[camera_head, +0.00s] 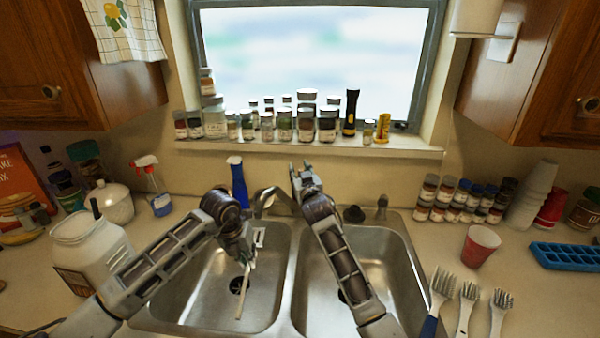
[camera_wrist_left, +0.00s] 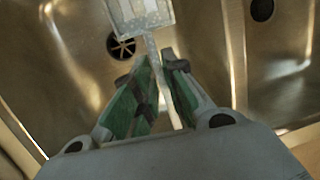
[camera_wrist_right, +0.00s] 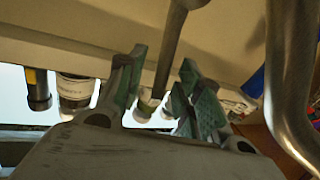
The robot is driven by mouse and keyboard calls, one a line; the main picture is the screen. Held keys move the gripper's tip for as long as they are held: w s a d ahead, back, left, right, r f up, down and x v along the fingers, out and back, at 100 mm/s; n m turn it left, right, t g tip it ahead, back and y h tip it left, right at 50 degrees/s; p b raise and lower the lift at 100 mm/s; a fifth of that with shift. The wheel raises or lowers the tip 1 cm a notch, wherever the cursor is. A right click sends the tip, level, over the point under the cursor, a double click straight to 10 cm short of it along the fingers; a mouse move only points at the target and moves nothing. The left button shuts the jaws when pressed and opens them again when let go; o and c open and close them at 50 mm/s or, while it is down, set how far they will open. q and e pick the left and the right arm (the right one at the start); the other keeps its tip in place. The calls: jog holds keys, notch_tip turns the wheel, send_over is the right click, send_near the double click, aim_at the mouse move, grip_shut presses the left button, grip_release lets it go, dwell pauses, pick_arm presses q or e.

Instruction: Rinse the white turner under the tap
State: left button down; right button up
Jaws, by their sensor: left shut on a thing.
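The white turner (camera_head: 240,298) hangs over the left sink basin (camera_head: 193,300). My left gripper (camera_head: 249,257) is shut on its thin shaft. In the left wrist view, the turner's slotted, speckled head (camera_wrist_left: 140,14) extends beyond my left gripper (camera_wrist_left: 160,68), above the basin. The tap (camera_head: 266,196) stands behind the basins, with its spout near the turner's head. I see no clear water stream. My right gripper (camera_head: 303,174) is raised beside the tap. In the right wrist view, my right gripper (camera_wrist_right: 163,68) is open around a metal tap lever (camera_wrist_right: 172,45); contact is unclear.
A large white jar (camera_head: 85,245) stands at the left. Several brushes (camera_head: 467,305) and a red cup (camera_head: 480,247) are right of the sink. Several spice jars (camera_head: 284,124) line the windowsill.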

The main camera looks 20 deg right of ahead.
dwell(0.3)
grip_shut()
jog(key=shift+w+r, duration=0.15)
jog(key=shift+w, duration=0.05)
jog(key=shift+w+d+r+g, duration=0.15)
jog(key=shift+w+g, duration=0.2)
jog(key=shift+g, duration=0.2)
jog(key=shift+w+d+r+g, duration=0.15)
jog(key=shift+w+g, duration=0.15)
jog(key=shift+g, duration=0.25)
jog(key=shift+a, duration=0.1)
grip_release()
